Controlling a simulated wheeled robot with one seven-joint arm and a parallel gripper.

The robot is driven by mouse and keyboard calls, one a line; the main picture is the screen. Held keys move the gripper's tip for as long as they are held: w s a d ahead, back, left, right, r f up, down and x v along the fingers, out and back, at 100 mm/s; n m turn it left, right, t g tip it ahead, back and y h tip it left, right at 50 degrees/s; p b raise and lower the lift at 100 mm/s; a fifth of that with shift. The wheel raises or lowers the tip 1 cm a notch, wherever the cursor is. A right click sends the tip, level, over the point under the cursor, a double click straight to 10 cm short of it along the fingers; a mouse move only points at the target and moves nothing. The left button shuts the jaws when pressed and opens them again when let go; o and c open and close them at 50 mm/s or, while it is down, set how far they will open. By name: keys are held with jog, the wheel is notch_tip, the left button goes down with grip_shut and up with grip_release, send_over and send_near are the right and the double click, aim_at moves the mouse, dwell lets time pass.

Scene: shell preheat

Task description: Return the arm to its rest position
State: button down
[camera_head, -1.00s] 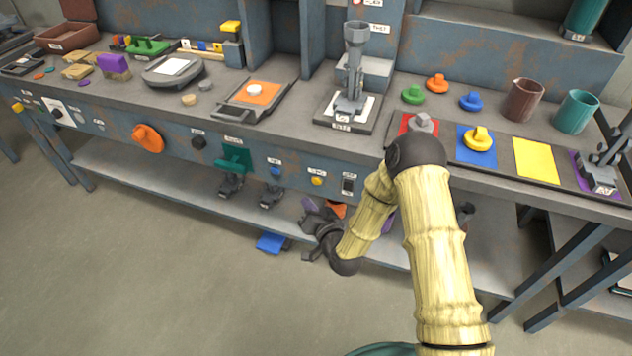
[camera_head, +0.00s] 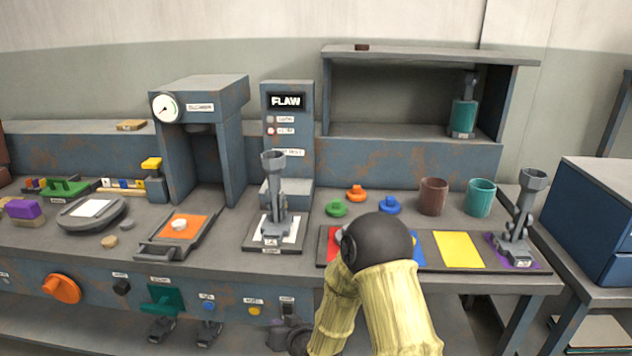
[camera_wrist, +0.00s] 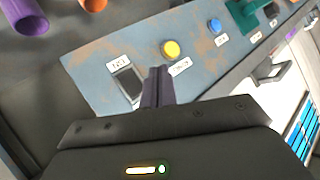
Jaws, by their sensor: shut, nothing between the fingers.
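My gripper shows in the wrist view (camera_wrist: 158,82) with its two dark fingers pressed together and nothing between them. It is in front of the bench's blue front panel (camera_wrist: 100,60), near a yellow button (camera_wrist: 170,48) and a dark switch (camera_wrist: 128,84). I cannot tell from this view whether the fingertips touch the panel. In the head view my arm is bent, with a dark round joint (camera_head: 378,243) in front of the red and blue squares and two bamboo-like links running down. A dark end part of my arm shows at the bottom, and the fingers are not clear there.
The bench top (camera_head: 215,255) bears a grey stand (camera_head: 275,210), brown cup (camera_head: 433,196), teal cup (camera_head: 480,198) and coloured knobs. An orange knob (camera_head: 62,288) and green handle (camera_head: 165,298) stick out of the front. A blue cabinet (camera_head: 590,220) stands at right.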

jog(key=s+d+r+g+h, duration=0.2)
jog(key=s+d+r+h, duration=0.15)
jog(key=d, duration=0.45)
jog(key=s+d+r+g+h, duration=0.1)
jog(key=s+d+r+h, duration=0.2)
jog(key=d, duration=0.6)
jog(key=s+d+r+m+g+h, duration=0.1)
jog(key=s+d+r+g, duration=0.2)
jog(key=s, duration=0.4)
jog(key=s+d+r+m+g, duration=0.1)
jog(key=s+d+r, duration=0.2)
jog(key=s+d, duration=0.35)
notch_tip(320, 180, up, 24)
jog(key=a+p, duration=0.1)
jog(key=p, duration=2.3)
jog(key=shift+a+r, duration=0.1)
